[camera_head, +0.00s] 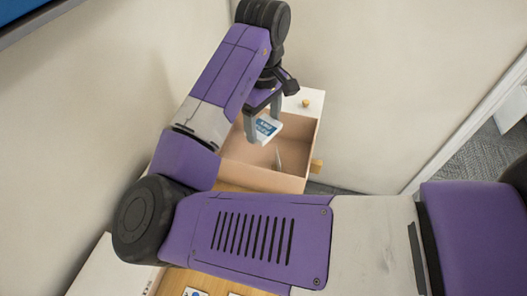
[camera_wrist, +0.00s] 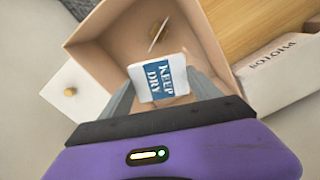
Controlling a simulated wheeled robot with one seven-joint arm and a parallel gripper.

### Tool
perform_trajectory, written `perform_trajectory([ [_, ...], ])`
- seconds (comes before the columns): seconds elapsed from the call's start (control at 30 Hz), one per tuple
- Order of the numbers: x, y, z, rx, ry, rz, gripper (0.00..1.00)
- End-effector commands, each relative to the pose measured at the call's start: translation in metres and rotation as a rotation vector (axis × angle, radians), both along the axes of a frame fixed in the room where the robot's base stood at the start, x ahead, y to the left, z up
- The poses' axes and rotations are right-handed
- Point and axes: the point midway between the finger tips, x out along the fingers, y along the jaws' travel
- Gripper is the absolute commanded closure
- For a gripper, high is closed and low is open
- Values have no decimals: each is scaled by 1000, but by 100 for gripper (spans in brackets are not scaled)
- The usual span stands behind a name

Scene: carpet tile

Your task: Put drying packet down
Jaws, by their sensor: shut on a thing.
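The drying packet (camera_wrist: 145,84) is a small white packet with a blue label reading "KEEP DRY". It also shows in the head view (camera_head: 267,129). My gripper (camera_wrist: 160,88) is shut on the packet, with a grey finger on each side of it. In the head view my gripper (camera_head: 266,122) points down over an open cardboard-coloured box or drawer (camera_head: 262,179). The packet appears over or within this box's opening. I cannot tell how far it is above the floor of the box.
A thin light item (camera_wrist: 159,34) stands or leans inside the box. A white front with a round wooden knob (camera_head: 306,103) lies behind it. A wooden surface (camera_wrist: 250,25) and a white piece marked "PHOTOS" (camera_wrist: 283,68) are beside the box. Walls stand close behind.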

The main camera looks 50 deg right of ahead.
Motion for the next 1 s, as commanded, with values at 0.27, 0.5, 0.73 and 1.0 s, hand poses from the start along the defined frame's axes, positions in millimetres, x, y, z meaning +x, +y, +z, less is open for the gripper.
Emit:
perform_trajectory([
  [0.27, 0, 1, -62, 1, 1, 3, 74],
  [0.5, 1, 0, -82, 0, -1, 3, 74],
  [0.73, 1, 1, -108, 1, 0, 3, 74],
  [1.0, 1, 0, -119, -1, -2, 2, 74],
])
